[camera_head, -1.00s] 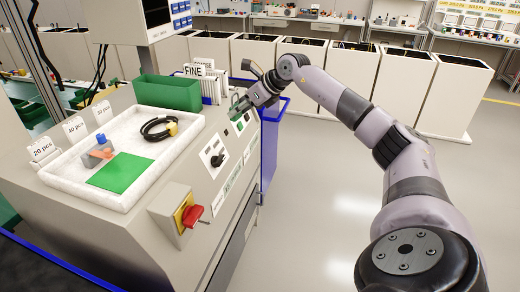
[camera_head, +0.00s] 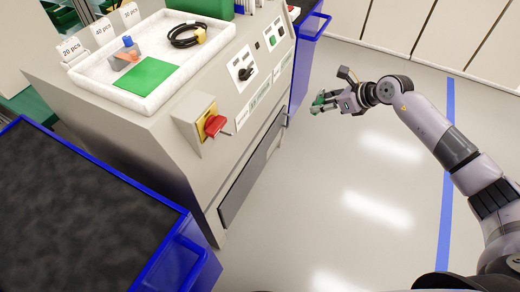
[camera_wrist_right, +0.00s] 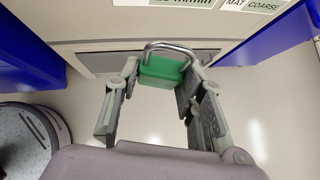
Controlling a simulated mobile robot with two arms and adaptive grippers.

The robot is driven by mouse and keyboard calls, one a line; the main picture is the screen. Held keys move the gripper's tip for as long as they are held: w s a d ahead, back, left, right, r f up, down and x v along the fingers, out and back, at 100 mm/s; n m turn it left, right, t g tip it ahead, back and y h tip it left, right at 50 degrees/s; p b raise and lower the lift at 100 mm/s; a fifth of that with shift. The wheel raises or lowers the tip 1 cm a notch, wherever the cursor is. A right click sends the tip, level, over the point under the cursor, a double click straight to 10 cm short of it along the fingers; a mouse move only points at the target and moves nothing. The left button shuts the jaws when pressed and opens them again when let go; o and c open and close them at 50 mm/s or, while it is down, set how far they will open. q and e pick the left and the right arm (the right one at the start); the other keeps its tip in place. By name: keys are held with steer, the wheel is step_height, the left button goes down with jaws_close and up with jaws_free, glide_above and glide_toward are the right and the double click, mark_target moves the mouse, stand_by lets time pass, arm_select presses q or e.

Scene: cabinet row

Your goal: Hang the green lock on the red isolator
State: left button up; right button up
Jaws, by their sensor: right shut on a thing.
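The red isolator (camera_head: 214,125) is a red rotary handle on a yellow plate, on a grey box at the front of the cabinet's sloping panel. The green lock (camera_wrist_right: 162,72) has a silver shackle, which points away from my right wrist. My right gripper (camera_head: 321,103) is shut on the lock's green body, with one finger on each side in the right wrist view. In the head view the gripper is over the open floor, to the right of the isolator and apart from it. The lock shows there only as a small green patch. My left gripper is not in view.
A white tray (camera_head: 103,88) on the cabinet top holds a green square, a black cable coil (camera_head: 188,36) and a small blue and orange item. A black selector knob (camera_head: 245,73) sits on the panel. A blue-edged dark cart (camera_head: 75,215) stands at front left. Floor at right is clear.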

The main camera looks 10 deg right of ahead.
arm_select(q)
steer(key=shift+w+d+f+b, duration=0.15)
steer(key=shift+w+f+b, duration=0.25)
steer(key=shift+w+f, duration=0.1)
arm_select(e)
steer(key=s+a+f+n, duration=0.1)
steer(key=s+a+f, duration=0.1)
steer(key=a, duration=0.4)
steer(key=s+a+f+n+g+y, duration=0.1)
steer(key=s+a+f, duration=0.2)
steer(key=a, duration=0.4)
steer(key=s+a+f+n, duration=0.1)
steer(key=s+a+f, duration=0.1)
steer(key=a, duration=0.5)
steer(key=shift+s+f+g+y, duration=0.15)
steer(key=shift+f+g+y, duration=0.2)
steer(key=shift+f, duration=0.45)
arm_select(q)
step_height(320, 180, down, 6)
steer(key=b, duration=0.6)
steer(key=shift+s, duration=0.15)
arm_select(e)
steer(key=w+a+f, duration=0.2)
steer(key=w+a, duration=0.4)
steer(key=a, duration=0.2)
steer(key=shift+w+a, duration=0.2)
steer(key=shift+a, duration=0.2)
